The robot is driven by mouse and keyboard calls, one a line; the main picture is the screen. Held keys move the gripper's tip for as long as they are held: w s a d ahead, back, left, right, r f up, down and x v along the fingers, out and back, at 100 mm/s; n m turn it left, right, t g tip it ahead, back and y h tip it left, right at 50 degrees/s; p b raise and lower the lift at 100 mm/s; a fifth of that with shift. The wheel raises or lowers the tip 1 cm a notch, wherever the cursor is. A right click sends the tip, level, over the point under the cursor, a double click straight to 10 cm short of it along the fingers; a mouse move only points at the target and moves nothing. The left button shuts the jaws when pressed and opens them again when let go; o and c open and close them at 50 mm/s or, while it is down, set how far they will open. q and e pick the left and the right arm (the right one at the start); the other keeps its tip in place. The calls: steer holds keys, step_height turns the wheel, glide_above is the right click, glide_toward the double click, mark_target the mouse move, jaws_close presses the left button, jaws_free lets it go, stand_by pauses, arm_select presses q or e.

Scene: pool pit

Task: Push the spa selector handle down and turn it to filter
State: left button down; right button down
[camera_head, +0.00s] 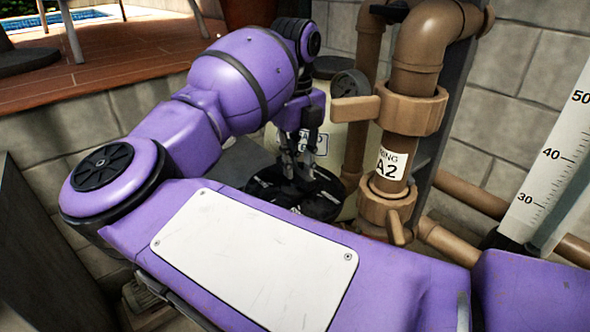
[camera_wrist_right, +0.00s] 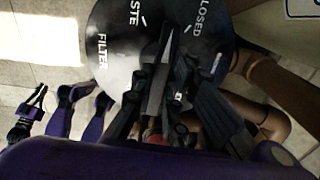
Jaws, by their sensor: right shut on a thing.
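The handle's narrow end lies between WASTE and CLOSED. I cannot tell whether the handle is pressed down. My left gripper (camera_wrist_right: 38,95) shows small at the left of the wrist view, apart from the dial; its jaws are unclear.
A pressure gauge (camera_head: 350,85) and a brown pipe (camera_head: 403,135) with an A2 label stand right of the dial. A white scale board (camera_head: 550,150) stands far right. A stone wall (camera_head: 75,130) and wooden deck (camera_head: 110,62) lie behind my arm.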

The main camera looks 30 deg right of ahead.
steer(key=n+p, duration=0.1)
steer(key=n, duration=0.2)
steer(key=shift+n+p, duration=0.3)
steer(key=shift+p, duration=0.1)
steer(key=n+p, duration=0.1)
steer(key=n, duration=0.1)
steer(key=shift+n+p, duration=0.3)
arm_select(q)
steer(key=r, duration=0.1)
steer(key=w+r, duration=0.1)
steer(key=r, duration=0.1)
steer(key=shift+w+r, duration=0.1)
steer(key=shift+w, duration=0.15)
arm_select(e)
steer(key=shift+f, duration=0.1)
steer(key=c, duration=1.6)
jaws_free()
arm_select(q)
steer(key=shift+s, duration=0.1)
